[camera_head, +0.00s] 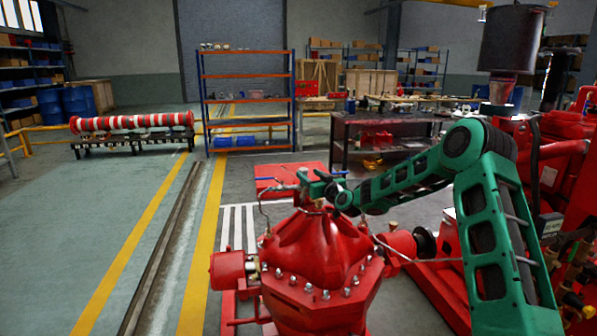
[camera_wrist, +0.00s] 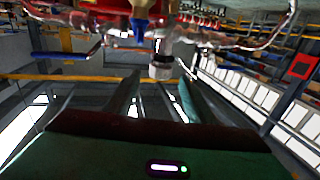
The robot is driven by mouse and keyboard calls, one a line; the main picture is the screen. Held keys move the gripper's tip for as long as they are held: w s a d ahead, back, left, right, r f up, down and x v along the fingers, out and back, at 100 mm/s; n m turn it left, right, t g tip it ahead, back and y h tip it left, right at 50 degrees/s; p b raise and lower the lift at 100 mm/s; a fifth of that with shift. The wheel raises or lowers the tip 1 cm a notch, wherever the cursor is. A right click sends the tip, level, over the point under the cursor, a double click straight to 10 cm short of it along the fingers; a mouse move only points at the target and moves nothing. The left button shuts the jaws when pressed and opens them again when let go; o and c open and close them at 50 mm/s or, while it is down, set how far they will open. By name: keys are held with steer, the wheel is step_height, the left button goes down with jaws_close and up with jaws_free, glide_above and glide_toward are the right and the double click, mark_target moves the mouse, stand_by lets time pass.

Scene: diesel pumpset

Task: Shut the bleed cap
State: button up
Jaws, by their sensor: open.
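The red pump casing (camera_head: 318,245) stands in the front middle of the head view. My gripper (camera_head: 312,184) is at the small fittings above its top, and my green arm reaches in from the right. In the wrist view my gripper (camera_wrist: 158,95) is open, with its two fingers apart. A small grey and white cylinder (camera_wrist: 161,66), which looks like the bleed cap, shows just beyond the fingertips, roughly in line with the gap. I cannot tell whether a finger touches it. In the head view the cap cannot be made out clearly among the fittings.
Thin pipes (camera_wrist: 235,44) curve across the top of the wrist view, near a blue part (camera_wrist: 141,9) and a blue lever (camera_wrist: 60,55). Red machinery (camera_head: 570,165) stands on the right of the head view.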

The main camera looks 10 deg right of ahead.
steer(key=x, duration=0.9)
steer(key=shift+w, duration=0.3)
steer(key=c, duration=1.1)
